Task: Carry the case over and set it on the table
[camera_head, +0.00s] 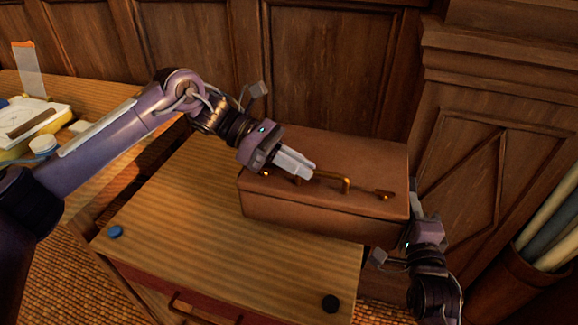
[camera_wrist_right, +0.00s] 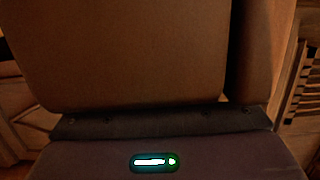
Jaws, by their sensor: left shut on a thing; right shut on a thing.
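The brown case (camera_head: 320,209) is at the back right of the wooden table (camera_head: 180,230), lid up, with brass fittings and a handle on top. Its right end reaches past the table's right edge. I cannot tell whether its underside touches the tabletop. My left gripper (camera_head: 308,172) is shut on the case at its top handle, and its fingers hide part of the handle. My right gripper (camera_head: 415,200) is shut on the case's right end; its fingertips are mostly hidden. In the right wrist view the case (camera_wrist_right: 130,55) fills most of the picture, close up.
A blue disc (camera_head: 115,231) and a black disc (camera_head: 330,303) lie near the table's front corners. Another table at left holds a yellow-and-white item (camera_head: 45,125) and a white round container (camera_head: 43,145). Rolled sheets (camera_head: 550,235) stand in a bin at right. Panelled wall behind.

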